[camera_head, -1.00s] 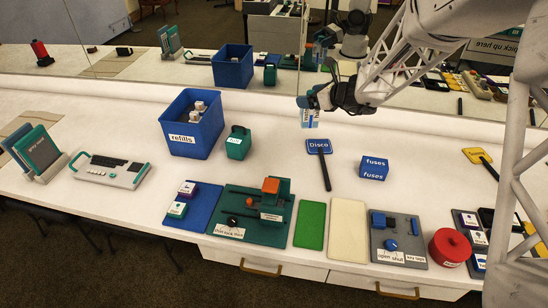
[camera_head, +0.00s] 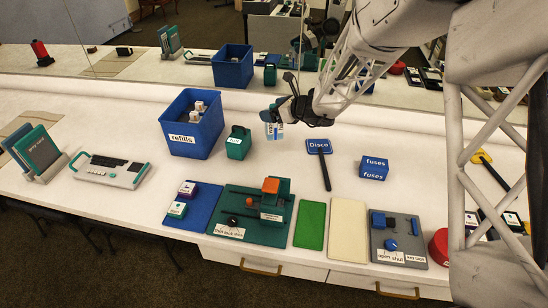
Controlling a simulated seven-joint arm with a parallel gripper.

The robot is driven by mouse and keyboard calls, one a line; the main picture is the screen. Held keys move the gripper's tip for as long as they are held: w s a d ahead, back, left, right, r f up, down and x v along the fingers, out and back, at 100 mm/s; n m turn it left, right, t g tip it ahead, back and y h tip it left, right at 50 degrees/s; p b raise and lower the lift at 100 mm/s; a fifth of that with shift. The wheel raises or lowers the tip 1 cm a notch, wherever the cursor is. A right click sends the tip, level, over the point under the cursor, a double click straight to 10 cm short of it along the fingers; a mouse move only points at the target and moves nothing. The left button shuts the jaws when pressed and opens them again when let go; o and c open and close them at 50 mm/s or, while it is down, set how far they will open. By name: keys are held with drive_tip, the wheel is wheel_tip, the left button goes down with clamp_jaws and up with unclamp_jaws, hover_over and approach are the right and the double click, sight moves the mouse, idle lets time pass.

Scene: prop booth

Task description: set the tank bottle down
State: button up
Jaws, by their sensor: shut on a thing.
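The tank bottle (camera_head: 273,130) is a small pale, clear-looking bottle with blue and white markings. It hangs upright from my gripper (camera_head: 279,110), right of the green can and left of the Disco paddle. My gripper is dark, comes in from the right and is shut on the bottle's upper part. The fingers partly hide the bottle's top. I cannot tell whether its base touches the white counter (camera_head: 268,170).
The blue refills bin (camera_head: 176,138) and green can (camera_head: 238,146) stand to the left. The Disco paddle (camera_head: 319,147) and blue fuses box (camera_head: 374,168) are to the right. Green (camera_head: 310,226) and cream (camera_head: 348,228) mats lie in front. A mirror runs along the back.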

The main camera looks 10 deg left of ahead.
sight(274, 133)
idle(0.3)
drive_tip(key=shift+f, duration=3.1)
drive_tip(key=shift+f, duration=0.1)
drive_tip(key=shift+f, duration=1.8)
drive_tip(key=shift+f, duration=0.1)
drive_tip(key=o, duration=1.1)
